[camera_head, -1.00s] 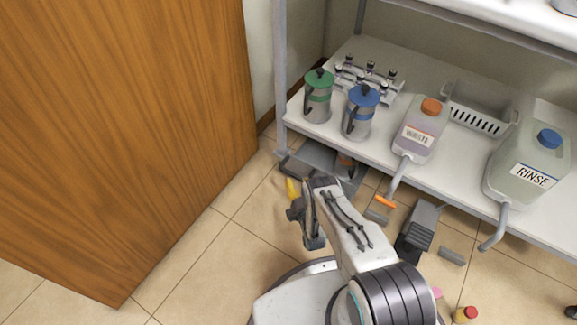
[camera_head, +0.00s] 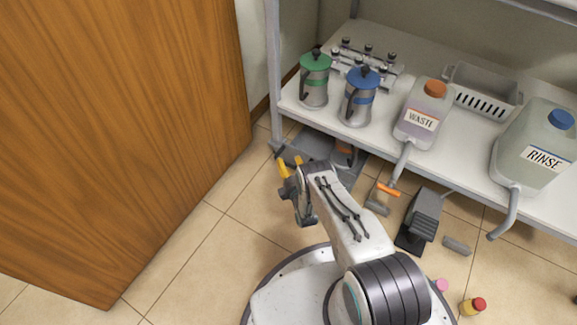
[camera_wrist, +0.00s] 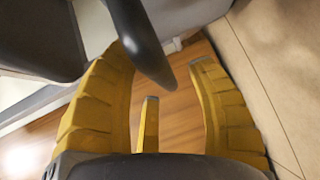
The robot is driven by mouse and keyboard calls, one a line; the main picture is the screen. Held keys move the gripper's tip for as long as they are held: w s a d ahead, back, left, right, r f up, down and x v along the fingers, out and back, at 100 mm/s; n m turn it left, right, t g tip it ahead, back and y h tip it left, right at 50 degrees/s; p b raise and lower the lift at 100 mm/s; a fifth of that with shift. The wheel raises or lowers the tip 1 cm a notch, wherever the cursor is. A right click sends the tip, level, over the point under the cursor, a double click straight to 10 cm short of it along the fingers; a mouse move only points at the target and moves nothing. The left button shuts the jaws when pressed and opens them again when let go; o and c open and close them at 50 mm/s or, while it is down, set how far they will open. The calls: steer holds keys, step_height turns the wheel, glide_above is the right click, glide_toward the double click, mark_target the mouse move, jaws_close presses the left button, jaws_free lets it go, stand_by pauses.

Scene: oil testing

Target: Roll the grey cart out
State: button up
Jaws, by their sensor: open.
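The grey cart (camera_head: 310,146) is a low, flat grey platform on the floor under the left end of the bench; my arm hides part of it. My gripper (camera_head: 290,163) is at its near left edge, with yellow fingers pointing toward it. In the wrist view my gripper (camera_wrist: 165,65) is open, its yellow fingers spread apart. A dark grey rounded bar (camera_wrist: 140,40), perhaps the cart's handle, reaches down from the top between the fingertips. I cannot tell whether it touches a finger. A dark grey body (camera_wrist: 40,35) shows at the upper left.
A wooden door (camera_head: 120,140) stands at left. The white bench (camera_head: 290,105) overhangs the cart. A black pedal (camera_head: 420,220) and grey pieces lie on the floor at right, near the waste jug's (camera_head: 422,120) hose. Small bottles (camera_head: 473,306) stand at bottom right. Tiles (camera_head: 190,260) before the door are clear.

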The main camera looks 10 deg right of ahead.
steer(key=shift+w, duration=0.35)
steer(key=shift+c, duration=0.4)
jaws_close()
